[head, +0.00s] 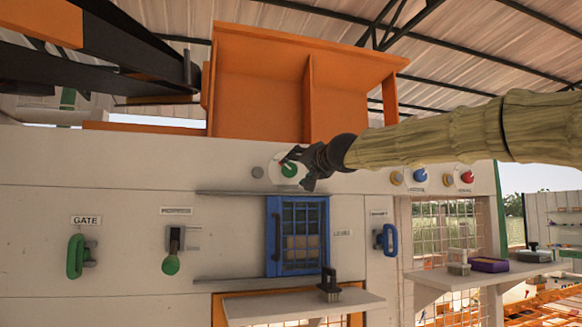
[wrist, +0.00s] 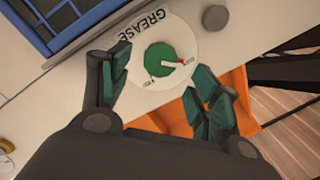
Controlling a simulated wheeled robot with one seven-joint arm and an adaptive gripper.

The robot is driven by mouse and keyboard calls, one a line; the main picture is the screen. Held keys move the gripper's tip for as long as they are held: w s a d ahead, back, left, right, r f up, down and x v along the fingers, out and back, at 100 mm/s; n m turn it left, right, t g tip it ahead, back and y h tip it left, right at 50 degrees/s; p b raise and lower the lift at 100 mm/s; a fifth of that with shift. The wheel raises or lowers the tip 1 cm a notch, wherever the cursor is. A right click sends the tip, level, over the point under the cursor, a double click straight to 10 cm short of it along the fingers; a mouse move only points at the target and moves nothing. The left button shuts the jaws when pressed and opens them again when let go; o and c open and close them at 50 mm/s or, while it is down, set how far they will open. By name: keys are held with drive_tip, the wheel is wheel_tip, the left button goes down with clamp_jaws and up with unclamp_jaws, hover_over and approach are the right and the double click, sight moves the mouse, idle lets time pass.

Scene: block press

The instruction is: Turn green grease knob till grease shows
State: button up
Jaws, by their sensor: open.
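The green grease knob (head: 289,170) sits on a white dial on the pale panel, below the orange bin. In the wrist view the green knob (wrist: 157,60) has a red pointer toward the right, and its white dial (wrist: 140,85) reads GREASE. My gripper (head: 297,165) is at the dial in the head view and partly covers it. In the wrist view my gripper (wrist: 158,78) is open and empty, with dark green finger pads on either side of the knob. I cannot tell how far the tips are from the panel. No grease is visible.
A blue barred door (head: 297,236) is below the dial. A grey round button (head: 257,172) is left of it. A green gate handle (head: 75,256), a blue handle (head: 388,240) and blue (head: 420,175) and red (head: 467,176) knobs are on the panel. The orange bin (head: 260,90) is above.

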sight(291, 170)
drive_tip(key=p+x, duration=0.1)
drive_tip(key=x, duration=0.2)
drive_tip(key=shift+w+d, duration=0.1)
drive_tip(key=shift+w, duration=0.05)
drive_tip(key=shift+w+a+p, duration=0.35)
drive_tip(key=shift+w+a, duration=0.15)
drive_tip(key=shift+a, duration=0.05)
drive_tip(key=shift+w+f, duration=0.15)
drive_tip(key=shift+w, duration=0.15)
drive_tip(key=shift+s, duration=0.1)
drive_tip(key=c, duration=1)
